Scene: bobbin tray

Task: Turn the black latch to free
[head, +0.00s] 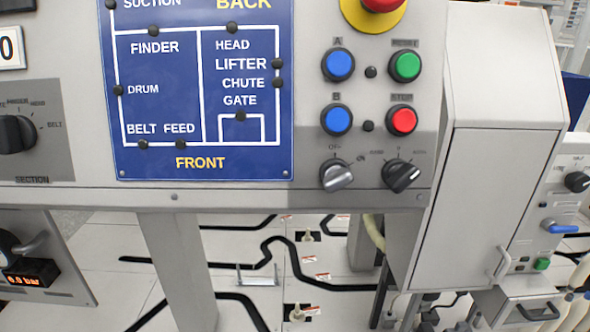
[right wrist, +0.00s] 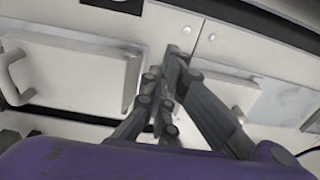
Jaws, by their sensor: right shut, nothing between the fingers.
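Several black turning controls show in the head view, and I cannot tell which one is the latch. A black selector (head: 402,176) sits at the lower right of the panel, its handle slanting up to the right. A black knob (head: 577,182) is at the far right, and a larger black knob (head: 14,134) is at the left. My right gripper (right wrist: 176,58) shows in the right wrist view, shut and empty in front of pale metal panels. No latch can be made out there. Neither gripper shows in the head view.
A silver selector (head: 336,176) and blue, green and red buttons (head: 403,121) are close to the black selector. A grey cabinet (head: 485,200) juts out at right. In the right wrist view, a handle (right wrist: 14,75) and a raised plate (right wrist: 80,70) are left of the fingers.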

